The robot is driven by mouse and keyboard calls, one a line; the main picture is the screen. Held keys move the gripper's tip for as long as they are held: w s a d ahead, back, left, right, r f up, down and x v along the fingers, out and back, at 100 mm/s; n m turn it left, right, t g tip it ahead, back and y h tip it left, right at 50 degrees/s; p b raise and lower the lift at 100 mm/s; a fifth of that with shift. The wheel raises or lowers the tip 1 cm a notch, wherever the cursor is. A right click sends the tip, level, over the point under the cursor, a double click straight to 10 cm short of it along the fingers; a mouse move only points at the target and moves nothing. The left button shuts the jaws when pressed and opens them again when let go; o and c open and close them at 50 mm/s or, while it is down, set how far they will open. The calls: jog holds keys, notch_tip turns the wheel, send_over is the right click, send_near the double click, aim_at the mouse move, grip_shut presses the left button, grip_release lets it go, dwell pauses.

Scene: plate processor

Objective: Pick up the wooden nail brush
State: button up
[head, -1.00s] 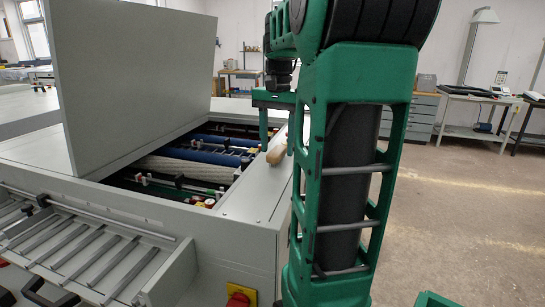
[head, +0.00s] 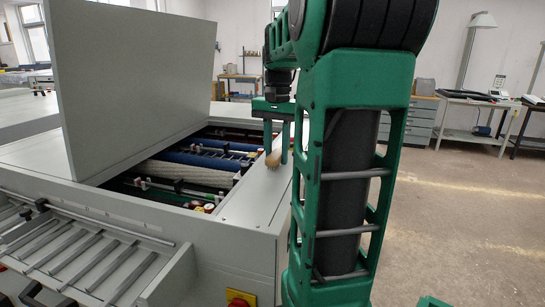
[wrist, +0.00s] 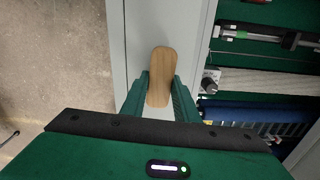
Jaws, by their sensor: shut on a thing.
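The wooden nail brush (wrist: 161,72) is a light tan, rounded oblong block. In the wrist view it lies lengthwise between the two green fingers of my gripper (wrist: 160,98), with a finger against each side. In the head view the brush (head: 273,160) is at the grey top edge of the plate processor (head: 245,212), and my gripper (head: 276,152) points straight down at it. My gripper is shut on the brush. The bristles are hidden underneath, and I cannot tell whether the brush still touches the surface.
The processor's open bay with rollers (head: 190,175) lies left of the brush, beside a raised grey lid (head: 135,90). A slotted tray (head: 80,250) sticks out in front. A red-and-yellow switch (head: 240,299) is on the side. Open floor (head: 470,220) lies to the right.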

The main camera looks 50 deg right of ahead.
aim_at(274, 154)
jog(key=r, duration=0.2)
jog(key=a+r, duration=0.1)
jog(key=r, duration=0.1)
jog(key=shift+r, duration=0.25)
jog(key=s+a+r, duration=0.1)
jog(key=a+r, duration=0.5)
jog(key=a, duration=0.4)
jog(key=shift+s+a+r, duration=0.15)
jog(key=shift+s+a, duration=0.1)
jog(key=shift+a, duration=0.05)
jog(key=shift+o, duration=0.7)
